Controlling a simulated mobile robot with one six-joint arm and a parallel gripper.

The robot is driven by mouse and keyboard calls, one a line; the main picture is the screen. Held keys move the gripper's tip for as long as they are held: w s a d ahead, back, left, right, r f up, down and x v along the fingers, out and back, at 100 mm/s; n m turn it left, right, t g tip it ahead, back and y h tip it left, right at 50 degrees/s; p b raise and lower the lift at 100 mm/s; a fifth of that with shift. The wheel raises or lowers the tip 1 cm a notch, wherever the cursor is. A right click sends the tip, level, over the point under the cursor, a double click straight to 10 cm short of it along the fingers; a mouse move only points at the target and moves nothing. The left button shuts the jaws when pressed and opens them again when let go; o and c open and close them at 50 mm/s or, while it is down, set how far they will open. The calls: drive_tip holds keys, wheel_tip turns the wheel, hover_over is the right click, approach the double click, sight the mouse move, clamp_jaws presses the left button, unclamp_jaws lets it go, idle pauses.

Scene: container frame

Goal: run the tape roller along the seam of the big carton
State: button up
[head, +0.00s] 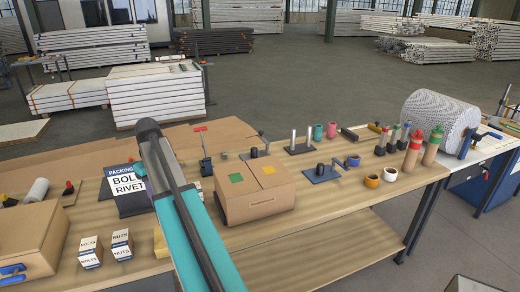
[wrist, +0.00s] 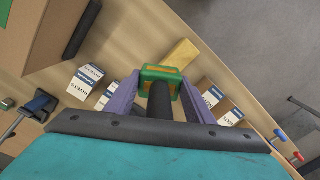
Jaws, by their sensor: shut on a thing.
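In the wrist view my gripper (wrist: 159,98) has its two purple fingers shut around a black handle. The handle belongs to a tool with a green and yellow head (wrist: 161,72), apparently the tape roller. It is held above the bench, apart from any carton. In the head view one brown carton (head: 28,238) is cut off at the left edge and looks the larger. Another carton (head: 256,207), with a green and a yellow patch and a seam line across its top, stands mid-bench. A carton (wrist: 40,30) shows at the wrist view's upper left. My arm hides the gripper in the head view.
Small bolts and nuts boxes (head: 90,250) stand near the front of the bench. A yellow block (wrist: 180,54) lies beyond the tool in the wrist view. Mugs, bottles (head: 411,152) and a large wrapped roll (head: 440,120) stand at the right. The front right bench strip is clear.

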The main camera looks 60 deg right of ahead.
drive_tip(key=s+d+r+m+p, duration=0.2)
drive_tip(key=s+d+r, duration=0.1)
drive_tip(key=s+d, duration=0.4)
drive_tip(key=s+d+r+m+p, duration=0.2)
drive_tip(key=s+d, duration=0.6)
drive_tip(key=d, duration=0.4)
drive_tip(key=s+d+r+m+p, duration=0.2)
drive_tip(key=s+d+r, duration=0.3)
drive_tip(key=s+d, duration=0.3)
drive_tip(key=shift+d+p, duration=0.35)
drive_tip(key=shift+d, duration=0.3)
drive_tip(key=shift+f, duration=0.1)
drive_tip(key=shift+f, duration=2.35)
